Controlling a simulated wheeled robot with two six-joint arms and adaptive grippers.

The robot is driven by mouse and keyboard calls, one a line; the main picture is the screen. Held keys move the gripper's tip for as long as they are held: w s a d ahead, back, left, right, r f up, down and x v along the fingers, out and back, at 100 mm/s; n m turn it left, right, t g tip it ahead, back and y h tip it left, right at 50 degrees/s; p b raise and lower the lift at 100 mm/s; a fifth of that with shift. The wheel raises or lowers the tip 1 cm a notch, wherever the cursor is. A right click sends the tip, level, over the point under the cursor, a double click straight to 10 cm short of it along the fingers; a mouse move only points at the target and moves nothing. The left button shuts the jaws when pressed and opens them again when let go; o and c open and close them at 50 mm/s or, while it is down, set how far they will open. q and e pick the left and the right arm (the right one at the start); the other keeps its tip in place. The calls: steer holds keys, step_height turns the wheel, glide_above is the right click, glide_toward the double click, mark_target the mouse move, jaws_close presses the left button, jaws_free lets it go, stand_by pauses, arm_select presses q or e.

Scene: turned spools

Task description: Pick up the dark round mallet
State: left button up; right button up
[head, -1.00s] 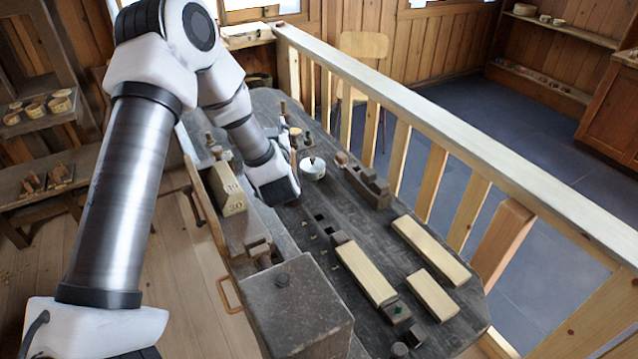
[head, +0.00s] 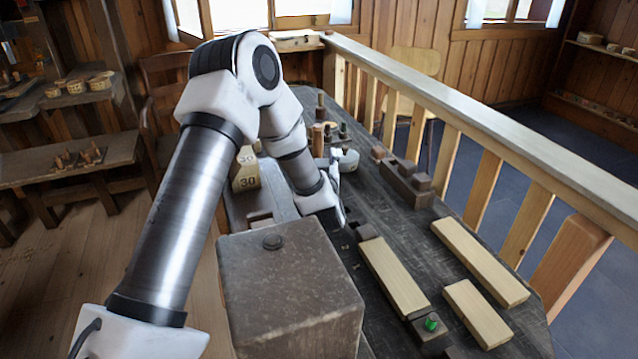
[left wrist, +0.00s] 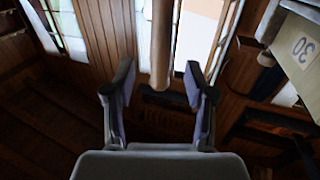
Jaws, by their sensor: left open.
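I cannot make out a clear dark round mallet head. An upright brown wooden cylinder (head: 318,140), perhaps the mallet or its handle, stands at the far part of the dark bench, beyond my left gripper. In the left wrist view a brown rod (left wrist: 161,45) hangs in from the top, ahead of the gap between my fingertips; whether it is the same thing I cannot tell. My left gripper (left wrist: 158,88) is open, with nothing between its fingers. In the head view its wrist is low over the bench, and the fingers are mostly hidden. My right gripper is not in view.
A large dark block (head: 290,290) stands in front. Pale boards (head: 393,275) lie on the bench at the right. A white cup (head: 347,160) and a dark wooden block tool (head: 405,182) are near the gripper. A railing (head: 480,115) runs behind.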

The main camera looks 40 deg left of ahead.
mark_target(318, 147)
arm_select(q)
steer(key=p+x, duration=0.1)
steer(key=x, duration=0.5)
steer(key=shift+w+a+f, duration=0.1)
jaws_close()
